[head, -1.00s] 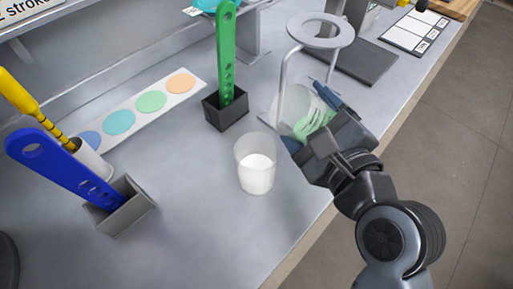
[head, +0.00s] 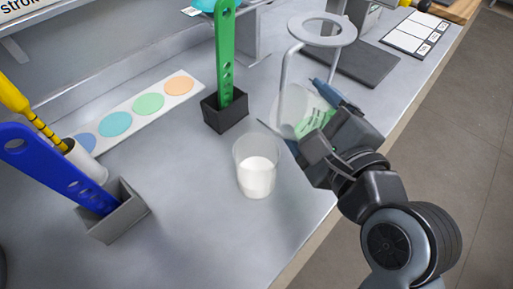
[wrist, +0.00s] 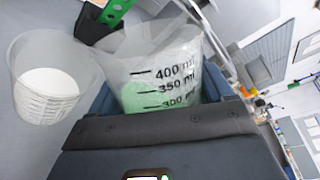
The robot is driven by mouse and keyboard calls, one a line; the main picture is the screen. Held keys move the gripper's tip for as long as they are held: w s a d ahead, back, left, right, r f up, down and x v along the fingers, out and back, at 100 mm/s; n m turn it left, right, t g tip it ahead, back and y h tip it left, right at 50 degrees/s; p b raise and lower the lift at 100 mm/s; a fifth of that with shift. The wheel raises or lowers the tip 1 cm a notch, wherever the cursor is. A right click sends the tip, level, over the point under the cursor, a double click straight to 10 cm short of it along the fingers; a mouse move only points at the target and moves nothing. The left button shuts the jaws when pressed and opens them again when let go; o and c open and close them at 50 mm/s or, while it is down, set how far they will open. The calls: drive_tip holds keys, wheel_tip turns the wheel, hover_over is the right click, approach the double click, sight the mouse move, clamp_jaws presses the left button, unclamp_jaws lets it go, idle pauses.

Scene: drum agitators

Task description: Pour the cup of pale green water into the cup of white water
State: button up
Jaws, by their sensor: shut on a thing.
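The cup of white water (head: 257,178) stands upright on the grey bench, clear-walled and partly filled; it also shows at the left of the wrist view (wrist: 48,90). The cup of pale green water (head: 296,104) is clear with dark volume marks, and in the wrist view (wrist: 150,68) it fills the middle. My gripper (head: 322,122) is shut on the green cup, to the right of and behind the white cup. The green cup is tilted, its rim toward the white cup. The two cups are apart. My fingers hide part of the green cup.
A green perforated paddle (head: 225,55) stands in a black holder (head: 226,112) behind the white cup. A ring stand (head: 322,30) rises close behind my gripper. A blue paddle (head: 55,168) in a grey holder (head: 118,215) is at left. The front bench is clear.

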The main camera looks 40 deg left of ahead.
drive_tip(key=shift+r+n+b, duration=0.4)
drive_tip(key=shift+n+b, duration=0.2)
drive_tip(key=shift+b, duration=0.05)
drive_tip(key=shift+s+a+f+n+t+h+b, duration=0.1)
drive_tip(key=shift+f+n+t+h+b, duration=0.2)
drive_tip(key=shift+n+b, duration=0.75)
idle(0.4)
drive_tip(key=shift+s+a+r, duration=0.1)
drive_tip(key=shift+r, duration=0.1)
drive_tip(key=shift+s+a+r+n+h+p, duration=0.3)
drive_tip(key=shift+s+n+p, duration=0.1)
drive_tip(key=shift+p, duration=0.3)
idle(0.4)
drive_tip(key=shift+s+a+r+n+t+p, duration=0.15)
drive_tip(key=shift+r+n+t+p, duration=0.25)
drive_tip(key=shift+n+p, duration=0.35)
idle(1.0)
drive_tip(key=shift+s+f, duration=0.1)
drive_tip(key=shift+f, duration=0.05)
idle(0.5)
